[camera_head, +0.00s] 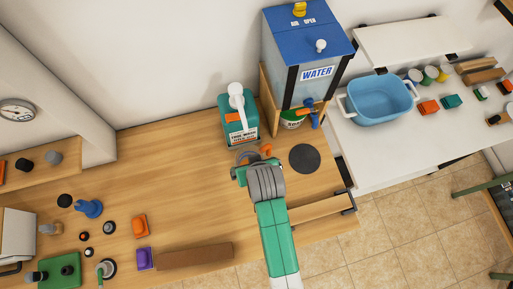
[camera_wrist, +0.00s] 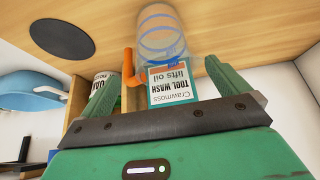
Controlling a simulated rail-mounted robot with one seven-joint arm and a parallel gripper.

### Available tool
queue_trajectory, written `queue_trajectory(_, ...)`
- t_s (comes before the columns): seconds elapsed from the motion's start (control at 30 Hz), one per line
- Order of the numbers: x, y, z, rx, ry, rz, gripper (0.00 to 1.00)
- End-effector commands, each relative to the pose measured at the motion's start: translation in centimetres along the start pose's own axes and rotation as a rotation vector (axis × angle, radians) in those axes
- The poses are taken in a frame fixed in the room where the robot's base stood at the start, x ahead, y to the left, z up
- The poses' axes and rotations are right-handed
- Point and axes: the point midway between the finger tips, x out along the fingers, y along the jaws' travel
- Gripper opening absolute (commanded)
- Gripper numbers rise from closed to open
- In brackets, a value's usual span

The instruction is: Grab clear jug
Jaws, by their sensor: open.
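The clear jug (camera_wrist: 156,35) is see-through with blue bands and an orange handle (camera_wrist: 128,66). It stands on the wooden counter, beyond my gripper's fingers in the wrist view, and I see no contact. In the head view its orange handle (camera_head: 266,150) shows, but my gripper (camera_head: 256,163) hides most of its body. My gripper in the wrist view (camera_wrist: 160,82) is open and empty, pointed towards the jug.
A green tool wash bottle (camera_head: 240,128) with a white pump stands just behind the jug. The blue water tank (camera_head: 308,55) rises to the right, with a soap tub (camera_head: 291,119) below its tap. A dark round pad (camera_head: 304,158) lies at right.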

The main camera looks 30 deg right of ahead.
Motion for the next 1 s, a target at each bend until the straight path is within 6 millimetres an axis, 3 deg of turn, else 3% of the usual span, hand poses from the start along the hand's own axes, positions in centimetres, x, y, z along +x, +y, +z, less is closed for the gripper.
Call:
queue_trajectory(0.37, 3.2, -0.1, -0.2, 0.0, 0.002, -0.001, 1.0)
queue_trajectory(0.6, 7.2, -0.3, -0.3, 0.001, 0.002, -0.001, 1.0)
queue_trajectory(0.87, 7.8, -0.3, -0.3, 0.001, 0.004, -0.001, 1.0)
queue_trajectory(1.0, 7.8, -0.3, -0.3, 0.0, 0.004, -0.001, 0.76)
